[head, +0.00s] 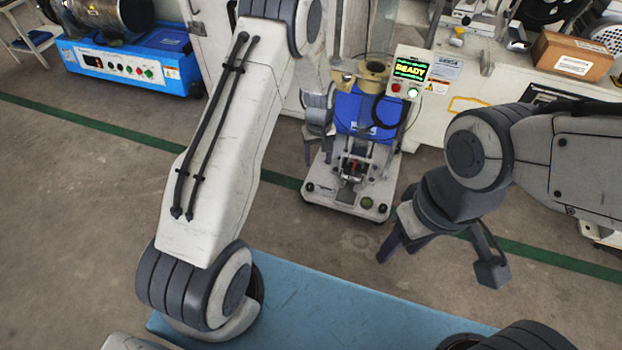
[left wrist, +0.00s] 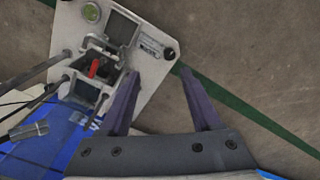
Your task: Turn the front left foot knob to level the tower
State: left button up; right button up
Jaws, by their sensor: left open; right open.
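The tower (head: 362,115) has a blue body on a pale base plate (head: 325,195), with a lit READY panel. The front left foot knob (head: 310,187) is a small black knob at the plate's corner; it also shows in the left wrist view (left wrist: 169,54). My left gripper (head: 317,152) hangs beside the tower's left side. In the left wrist view its purple fingers (left wrist: 159,73) are open and empty, with the knob beyond the tips, roughly between them and apart from both. My right gripper (head: 402,248) is open and empty, right of and nearer than the plate.
A round green bubble level (head: 367,203) sits near the plate's front right knob (head: 382,208). A blue machine (head: 130,65) stands at the back left. A cardboard box (head: 572,58) is on the bench at back right. The floor left of the tower is clear.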

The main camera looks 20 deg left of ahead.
pick_arm(q)
jog(key=n, duration=0.2)
send_over(310, 185)
notch_tip(310, 185, down, 5)
notch_tip(310, 185, down, 11)
jog(key=b, duration=0.6)
jog(key=shift+b, duration=0.4)
jog(key=shift+r, duration=0.1)
grip_shut()
